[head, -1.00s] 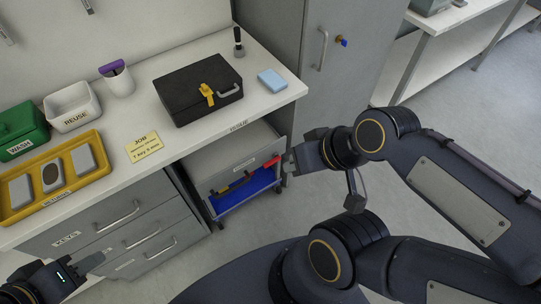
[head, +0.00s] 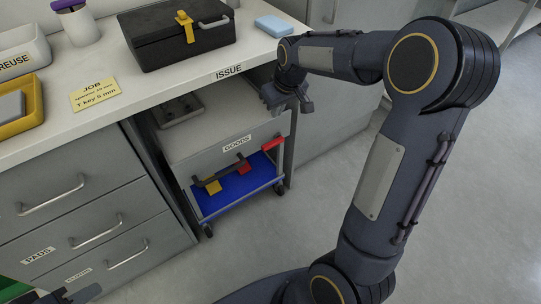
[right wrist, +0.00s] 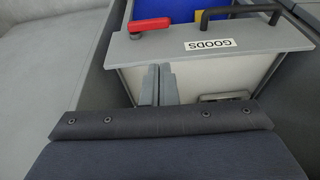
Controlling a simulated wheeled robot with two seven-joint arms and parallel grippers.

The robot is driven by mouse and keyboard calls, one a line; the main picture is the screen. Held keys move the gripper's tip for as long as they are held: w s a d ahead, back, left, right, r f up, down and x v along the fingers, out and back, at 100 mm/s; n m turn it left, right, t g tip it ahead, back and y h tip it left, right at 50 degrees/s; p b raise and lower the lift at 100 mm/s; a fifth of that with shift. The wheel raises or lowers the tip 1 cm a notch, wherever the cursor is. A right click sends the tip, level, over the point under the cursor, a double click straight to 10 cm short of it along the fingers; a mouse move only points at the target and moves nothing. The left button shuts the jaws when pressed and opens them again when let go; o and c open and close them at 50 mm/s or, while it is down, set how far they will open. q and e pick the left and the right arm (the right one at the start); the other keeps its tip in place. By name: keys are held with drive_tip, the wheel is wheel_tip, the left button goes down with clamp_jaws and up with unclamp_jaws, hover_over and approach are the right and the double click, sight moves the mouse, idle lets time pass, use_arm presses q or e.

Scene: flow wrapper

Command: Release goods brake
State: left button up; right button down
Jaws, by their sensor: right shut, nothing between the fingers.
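The goods trolley (head: 188,148) stands under the bench, with a GOODS label on its front edge. A red lever (head: 273,144) sits at the right end of that edge; it also shows in the right wrist view (right wrist: 149,24), lying along the edge left of the label. A dark handle bar (head: 222,173) is on the trolley front. My right gripper (head: 285,103) is shut and empty above the trolley's right side. In the right wrist view its fingertips (right wrist: 158,70) are together, apart from the lever. My left gripper (head: 78,295) is partly cut off at the bottom left; its opening is unclear.
The bench edge marked ISSUE (head: 229,73) overhangs the trolley. On the bench are a black case (head: 170,45), a blue block (head: 274,26) and a JOB note (head: 94,94). Drawers (head: 90,215) stand left of the trolley. The floor (head: 260,235) to its front right is clear.

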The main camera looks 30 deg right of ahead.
sight(269, 143)
use_arm(q)
drive_tip(key=shift+f, duration=0.65)
use_arm(e)
drive_tip(key=shift+w+d+f, duration=0.1)
drive_tip(key=shift+w+f, duration=0.25)
drive_tip(key=shift+f, duration=0.2)
drive_tip(key=shift+w+d+f, duration=0.1)
drive_tip(key=shift+w+f, duration=0.2)
drive_tip(key=shift+f, duration=0.2)
drive_tip(key=shift+f, duration=0.1)
